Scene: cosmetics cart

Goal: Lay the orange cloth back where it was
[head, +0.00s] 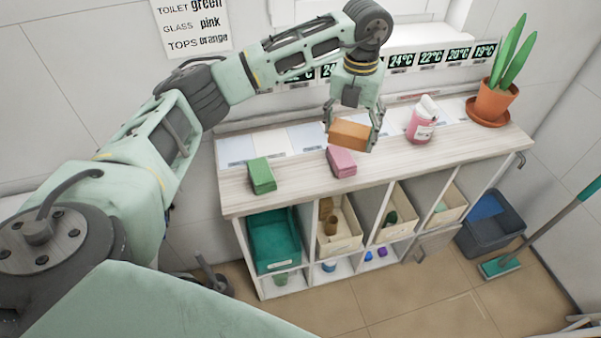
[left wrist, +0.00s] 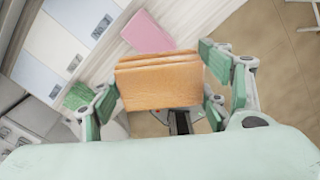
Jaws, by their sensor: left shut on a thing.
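The orange cloth (head: 350,134) is a folded block held between the fingers of my left gripper (head: 352,130), above the top of the cart (head: 300,178). It also fills the middle of the left wrist view (left wrist: 160,80), with its folded layers showing and a green finger on each side. The pink cloth (head: 341,161) lies on the cart top just below it in the head view. The green cloth (head: 261,175) lies on the cart top further left. My right gripper does not show.
A pink bottle (head: 420,122) and a potted plant (head: 493,100) stand on the cart top to the right. Pale labelled panels (head: 265,147) lie along the back. Bins, including a teal one (head: 274,244), sit in the shelves below. A wall sign (head: 193,27) pairs toilet with green, glass with pink, tops with orange.

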